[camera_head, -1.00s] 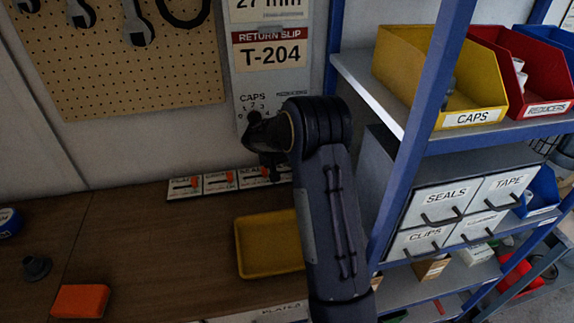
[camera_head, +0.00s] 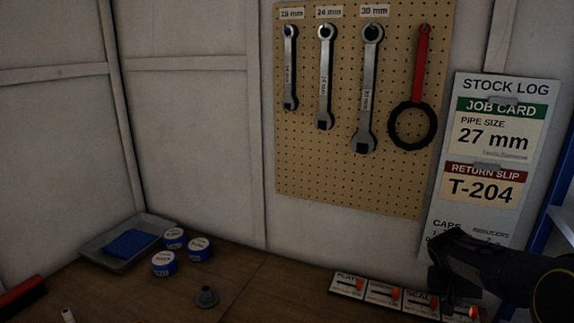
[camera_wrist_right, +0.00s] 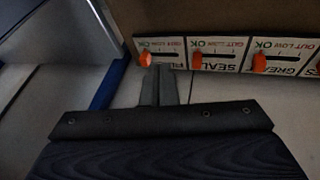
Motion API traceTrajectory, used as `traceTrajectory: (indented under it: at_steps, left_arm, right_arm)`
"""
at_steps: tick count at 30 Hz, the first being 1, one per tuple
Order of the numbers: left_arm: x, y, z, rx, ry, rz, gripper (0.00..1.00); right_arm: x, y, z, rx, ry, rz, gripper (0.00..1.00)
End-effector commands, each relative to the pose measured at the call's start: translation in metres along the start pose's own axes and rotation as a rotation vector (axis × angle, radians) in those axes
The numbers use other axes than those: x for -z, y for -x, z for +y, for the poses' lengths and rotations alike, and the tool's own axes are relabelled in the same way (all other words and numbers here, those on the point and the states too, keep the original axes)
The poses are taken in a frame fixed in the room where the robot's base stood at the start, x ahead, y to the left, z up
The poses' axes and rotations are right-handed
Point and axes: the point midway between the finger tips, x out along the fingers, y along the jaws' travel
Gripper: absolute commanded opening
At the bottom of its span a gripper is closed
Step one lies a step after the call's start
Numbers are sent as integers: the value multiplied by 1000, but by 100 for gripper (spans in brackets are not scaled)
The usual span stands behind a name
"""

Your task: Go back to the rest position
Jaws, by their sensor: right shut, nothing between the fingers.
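My right gripper (camera_head: 438,265) is black and shows at the lower right of the head view, in front of the stock log board (camera_head: 487,150). In the right wrist view its two fingers (camera_wrist_right: 158,84) are together with nothing between them, just below the row of labelled slider panels (camera_wrist_right: 225,55). I cannot tell whether they touch the panels. My left gripper is in neither view.
A pegboard (camera_head: 300,170) with wrenches hangs on the wall. A grey tray (camera_head: 96,252), several blue-and-white rolls (camera_head: 198,249) and a small dark fitting (camera_head: 207,297) are on the wooden bench (camera_head: 262,290). A blue shelf post (camera_head: 552,210) stands at the right.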

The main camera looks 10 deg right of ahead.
Motion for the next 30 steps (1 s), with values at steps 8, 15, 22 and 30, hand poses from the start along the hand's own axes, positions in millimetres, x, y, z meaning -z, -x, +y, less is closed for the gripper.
traceTrajectory:
  at_steps: [8, 15, 22, 30]
  left_arm:
    - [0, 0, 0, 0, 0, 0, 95]
    - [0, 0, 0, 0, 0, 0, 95]
    - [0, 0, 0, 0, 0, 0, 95]
    - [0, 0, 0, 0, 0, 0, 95]
  right_arm:
    - [-130, 110, -7, 427, 82, -52, 0]
    - [-248, 168, -24, 710, 209, -2, 0]
    - [-305, 182, -35, 823, 278, 40, 0]
    - [-310, 183, -36, 833, 285, 44, 0]
